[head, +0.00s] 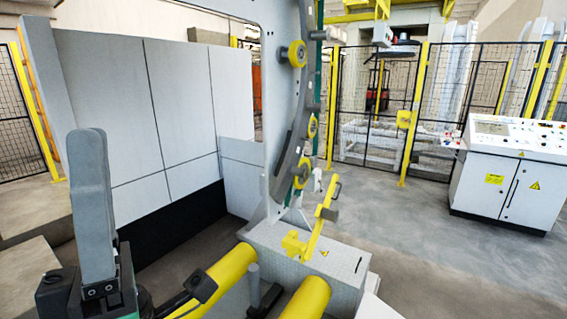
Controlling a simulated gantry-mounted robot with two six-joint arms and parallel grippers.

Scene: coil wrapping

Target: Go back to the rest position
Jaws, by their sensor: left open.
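My left gripper (94,200) stands at the lower left of the head view, close to the camera. Its grey finger points upward, and the dark mount below is partly cut off by the bottom edge. It is open, and I see nothing held in it. It is apart from the wrapping machine's curved ring (298,120), which stands to its right. My right gripper is out of view. No coil shows clearly in this view.
Two yellow rollers (232,268) lie at the bottom centre, near my left gripper. A yellow bracket (318,225) stands on a grey base box (300,262). A white control console (510,175) is at the right. Mesh fencing (462,85) closes the back; floor between is clear.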

